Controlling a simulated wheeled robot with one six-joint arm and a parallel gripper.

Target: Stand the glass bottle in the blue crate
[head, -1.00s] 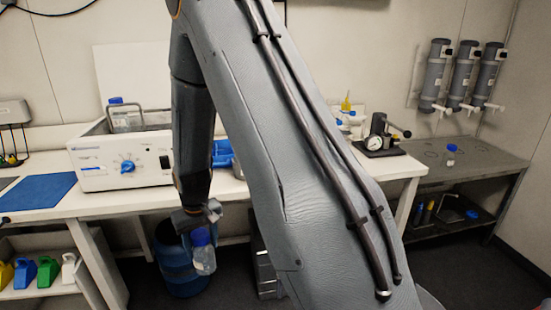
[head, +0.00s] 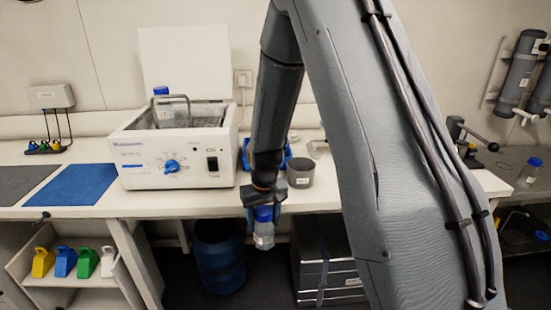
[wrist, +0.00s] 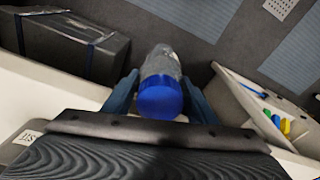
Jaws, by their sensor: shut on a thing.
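My gripper (head: 263,207) is shut on a clear glass bottle (head: 264,234) with a blue cap. The bottle hangs roughly upright in front of the bench edge, below bench-top height. In the wrist view the bottle (wrist: 161,65) sits between the two fingers of my gripper (wrist: 160,95), cap toward the camera. A blue thing (head: 247,153), likely the blue crate, stands on the bench behind my arm, right of the water bath. My arm hides much of it, so its inside cannot be seen.
A white water bath (head: 150,172) holding another blue-capped bottle (head: 161,95) stands on the bench. A grey pot (head: 300,172) stands near the bench's front edge, close to my arm. A blue bin (head: 218,262) and a dark case (head: 328,268) are below.

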